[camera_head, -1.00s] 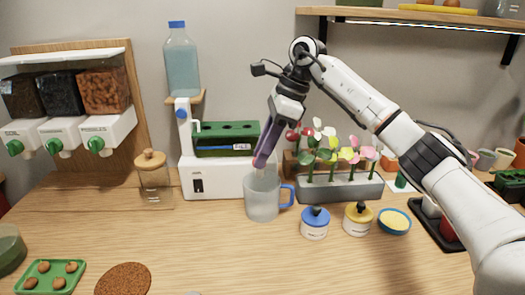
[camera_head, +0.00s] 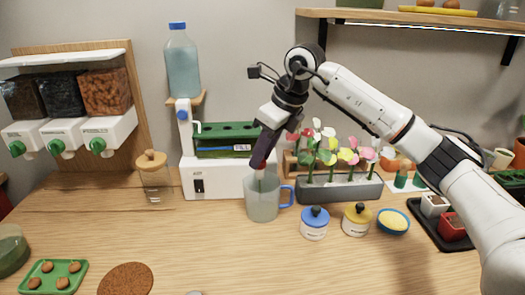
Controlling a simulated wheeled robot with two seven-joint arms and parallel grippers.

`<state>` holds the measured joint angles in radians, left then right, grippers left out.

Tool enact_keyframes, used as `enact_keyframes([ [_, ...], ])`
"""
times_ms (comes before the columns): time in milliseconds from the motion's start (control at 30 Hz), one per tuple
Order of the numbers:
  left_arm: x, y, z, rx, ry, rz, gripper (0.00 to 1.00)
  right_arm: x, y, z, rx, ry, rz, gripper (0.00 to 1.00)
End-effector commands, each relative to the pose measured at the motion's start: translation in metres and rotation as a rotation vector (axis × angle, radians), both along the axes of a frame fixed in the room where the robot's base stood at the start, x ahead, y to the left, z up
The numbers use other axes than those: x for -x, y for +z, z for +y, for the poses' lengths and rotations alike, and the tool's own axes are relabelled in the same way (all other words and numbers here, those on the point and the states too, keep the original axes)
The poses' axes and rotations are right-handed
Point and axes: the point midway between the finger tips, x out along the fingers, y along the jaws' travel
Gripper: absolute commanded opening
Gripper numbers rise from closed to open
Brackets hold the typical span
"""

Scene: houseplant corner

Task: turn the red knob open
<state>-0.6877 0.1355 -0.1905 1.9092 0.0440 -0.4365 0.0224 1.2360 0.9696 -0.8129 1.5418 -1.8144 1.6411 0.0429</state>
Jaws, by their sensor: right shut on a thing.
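My right gripper (camera_head: 260,166) points down at the mouth of a clear jug with a blue handle (camera_head: 262,205). It is shut on a small pale thing (camera_head: 259,176), mostly hidden by the fingers and the jug. I cannot make out a red knob in this view. A blue knob (camera_head: 182,115) sits on the white stand under a water bottle (camera_head: 183,68). Green knobs (camera_head: 97,145) are on the food dispensers at the left. A red patch (camera_head: 292,137) beside the flowers is too small to identify. My left gripper is out of view.
A flower planter (camera_head: 342,190) stands right of the jug. A blue-lidded jar (camera_head: 315,230), a yellow-lidded jar (camera_head: 356,225) and a bowl (camera_head: 393,226) are in front of it. A corked jar (camera_head: 157,190) is at the left. The front middle of the table is mostly clear.

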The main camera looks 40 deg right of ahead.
Motion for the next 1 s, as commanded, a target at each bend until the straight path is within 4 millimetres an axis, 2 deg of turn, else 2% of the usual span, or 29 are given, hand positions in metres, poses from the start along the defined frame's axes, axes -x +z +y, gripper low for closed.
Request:
enact_keyframes([
  [600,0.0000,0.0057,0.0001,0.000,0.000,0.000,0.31,0.0004,0.0001,0.0053,0.001,-0.581,0.000,0.03],
  [1000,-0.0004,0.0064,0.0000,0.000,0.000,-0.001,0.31,-0.0002,-0.0001,0.0068,0.000,-0.863,0.001,0.03],
])
